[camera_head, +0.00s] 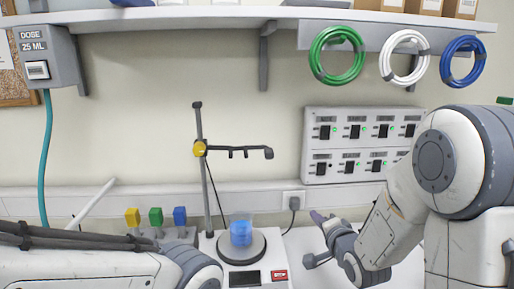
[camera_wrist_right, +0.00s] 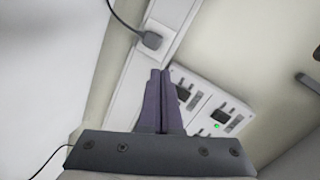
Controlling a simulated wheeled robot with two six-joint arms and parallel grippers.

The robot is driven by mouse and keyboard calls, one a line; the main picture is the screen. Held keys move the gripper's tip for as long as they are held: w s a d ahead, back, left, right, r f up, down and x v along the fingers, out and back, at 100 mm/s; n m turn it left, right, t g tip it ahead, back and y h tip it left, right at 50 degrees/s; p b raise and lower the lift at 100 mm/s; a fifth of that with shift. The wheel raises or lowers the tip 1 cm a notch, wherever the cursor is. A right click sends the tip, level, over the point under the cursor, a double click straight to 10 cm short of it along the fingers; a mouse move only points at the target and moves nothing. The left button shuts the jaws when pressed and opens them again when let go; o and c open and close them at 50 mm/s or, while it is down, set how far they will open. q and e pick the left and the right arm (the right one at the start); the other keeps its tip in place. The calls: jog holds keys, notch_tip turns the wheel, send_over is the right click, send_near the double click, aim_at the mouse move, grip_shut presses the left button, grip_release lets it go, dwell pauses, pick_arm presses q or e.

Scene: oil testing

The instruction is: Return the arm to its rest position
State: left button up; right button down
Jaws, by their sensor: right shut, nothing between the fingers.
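My right arm comes in from the right in the head view, bent at the elbow. Its gripper (camera_head: 318,217) is over the bench, to the right of the hot plate and below the wall socket. In the right wrist view the two dark fingers of the right gripper (camera_wrist_right: 160,75) lie together, with nothing between them. My left arm shows at the lower left of the head view, and its gripper is out of the picture.
A beaker with blue liquid (camera_head: 241,231) stands on the hot plate (camera_head: 239,257) beside a stand (camera_head: 200,150) with a clamp arm. Yellow, green and blue blocks (camera_head: 155,216) are to its left. A switch panel (camera_head: 352,146) is on the wall, below hose coils (camera_head: 337,55).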

jog(key=s+a+f+n+g, duration=0.4)
jog(key=s+a+n+g, duration=0.4)
jog(key=s+a+n, duration=0.6)
jog(key=s+d+n+g+h, duration=0.1)
jog(key=s+n+g, duration=0.4)
jog(key=s, duration=1.4)
jog(key=shift+s+r+n+g, duration=0.2)
jog(key=shift+r+n+g, duration=0.2)
jog(key=shift+g, duration=0.4)
